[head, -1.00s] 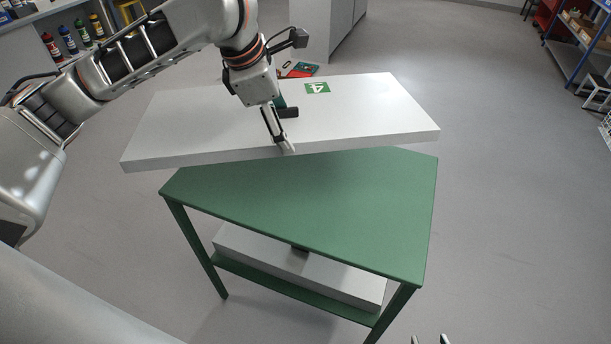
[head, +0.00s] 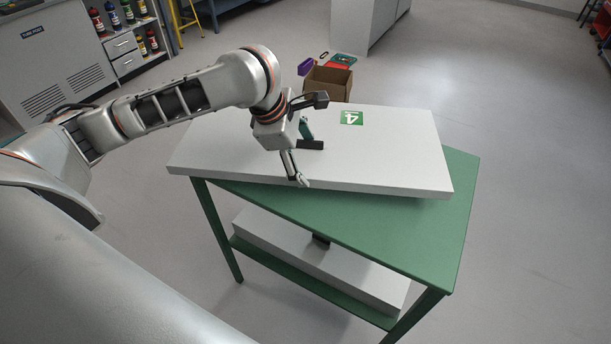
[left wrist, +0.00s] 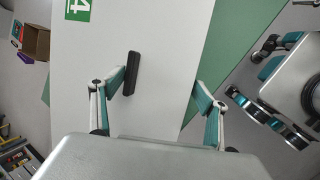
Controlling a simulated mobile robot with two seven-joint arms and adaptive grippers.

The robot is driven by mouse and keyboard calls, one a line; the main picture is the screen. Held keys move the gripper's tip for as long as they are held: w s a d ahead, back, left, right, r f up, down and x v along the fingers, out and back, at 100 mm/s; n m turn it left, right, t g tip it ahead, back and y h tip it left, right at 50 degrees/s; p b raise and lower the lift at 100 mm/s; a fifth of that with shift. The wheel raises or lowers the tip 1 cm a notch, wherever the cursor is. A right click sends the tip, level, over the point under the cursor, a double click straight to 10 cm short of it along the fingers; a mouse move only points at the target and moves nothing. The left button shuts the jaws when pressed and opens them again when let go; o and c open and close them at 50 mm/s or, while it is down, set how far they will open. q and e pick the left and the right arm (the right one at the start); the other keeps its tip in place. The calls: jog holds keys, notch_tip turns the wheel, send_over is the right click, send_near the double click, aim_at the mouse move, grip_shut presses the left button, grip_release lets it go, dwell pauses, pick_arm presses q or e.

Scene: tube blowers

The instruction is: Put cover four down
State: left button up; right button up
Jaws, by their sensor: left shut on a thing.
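Cover four (head: 390,165) is a thick pale grey slab with a green "4" label (head: 351,118) on top. It lies flat and turned at an angle over the green table (head: 440,235); I cannot tell whether it touches the tabletop. My left gripper (head: 303,163) is shut on the cover near the middle of its front edge. In the left wrist view, its fingers are spread, one by a black bar over the cover (left wrist: 160,30), the other at the edge. The exact contact is hidden.
Another grey slab (head: 290,257) lies on the table's lower shelf. Behind the table are a cardboard box (head: 330,82) and a grey cabinet (head: 365,25). Shelves with bottles stand at the back left. Floor to the right is clear.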

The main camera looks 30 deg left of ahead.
aim_at(299, 166)
pick_arm(q)
jog(key=shift+f, duration=0.85)
notch_tip(299, 166, down, 4)
jog(key=shift+b, duration=0.85)
jog(key=shift+r, duration=0.1)
jog(key=o, duration=2.1)
pick_arm(e)
jog(key=shift+w+d+t, duration=0.3)
jog(key=shift+w, duration=0.45)
jog(key=shift+s, duration=0.1)
pick_arm(q)
jog(key=shift+r, duration=0.1)
jog(key=shift+s+a+r, duration=0.1)
jog(key=shift+r, duration=0.3)
jog(key=p+v, duration=0.4)
jog(key=v, duration=0.7)
pick_arm(e)
jog(key=shift+s+a+r, duration=0.2)
jog(key=shift+r, duration=0.4)
jog(key=shift+s+a+r, duration=0.2)
jog(key=shift+r, duration=0.35)
